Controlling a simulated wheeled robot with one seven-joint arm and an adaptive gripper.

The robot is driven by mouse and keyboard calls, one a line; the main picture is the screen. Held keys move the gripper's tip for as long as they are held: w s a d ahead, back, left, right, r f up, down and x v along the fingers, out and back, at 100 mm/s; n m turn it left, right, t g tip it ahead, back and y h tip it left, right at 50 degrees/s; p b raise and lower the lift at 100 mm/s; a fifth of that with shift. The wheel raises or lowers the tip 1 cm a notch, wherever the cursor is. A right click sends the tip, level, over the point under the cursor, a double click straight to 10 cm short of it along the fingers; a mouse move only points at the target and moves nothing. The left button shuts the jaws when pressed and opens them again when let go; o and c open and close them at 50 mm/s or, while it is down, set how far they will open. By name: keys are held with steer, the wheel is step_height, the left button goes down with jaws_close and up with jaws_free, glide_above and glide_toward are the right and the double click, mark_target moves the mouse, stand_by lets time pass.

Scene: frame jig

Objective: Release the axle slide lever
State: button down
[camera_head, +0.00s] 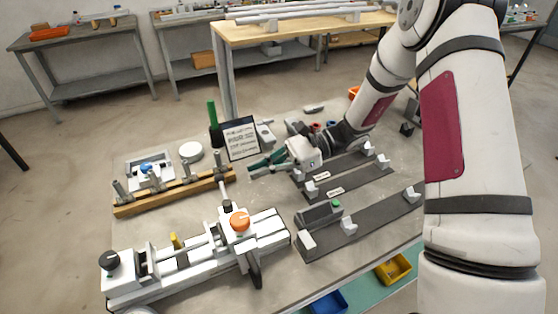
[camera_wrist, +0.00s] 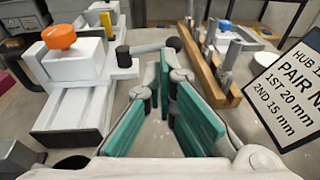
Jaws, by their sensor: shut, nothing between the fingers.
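The axle jig (camera_head: 200,262) is a long white slide fixture at the front left, with an orange knob (camera_head: 240,221) on its carriage. In the wrist view the orange knob (camera_wrist: 58,37) sits at the upper left on a white block. A short lever with a black end (camera_wrist: 150,47) sticks out to the right from that block; it also seems to show in the head view (camera_head: 225,192). My gripper (camera_head: 252,168) has teal fingers, shut and empty, behind and right of the lever. In the wrist view the fingertips (camera_wrist: 164,66) point towards the lever, apparently apart from it.
A wooden beam with upright metal pegs (camera_head: 172,192) lies left of my gripper. A printed sign (camera_head: 241,138) and a green-topped post (camera_head: 213,120) stand behind. Dark rails with white blocks (camera_head: 362,227) lie to the right. Bare tabletop (camera_head: 272,190) lies between.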

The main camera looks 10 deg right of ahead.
mark_target(223, 192)
steer(key=x, duration=0.5)
steer(key=shift+s+a+f+p, duration=0.1)
steer(key=shift+a+p, duration=0.25)
steer(key=shift+a, duration=0.05)
steer(key=shift+a+f+n+g+b, duration=0.15)
steer(key=shift+a+n+g+b, duration=0.35)
steer(key=shift+a+g+b, duration=0.2)
steer(key=shift+d, duration=0.15)
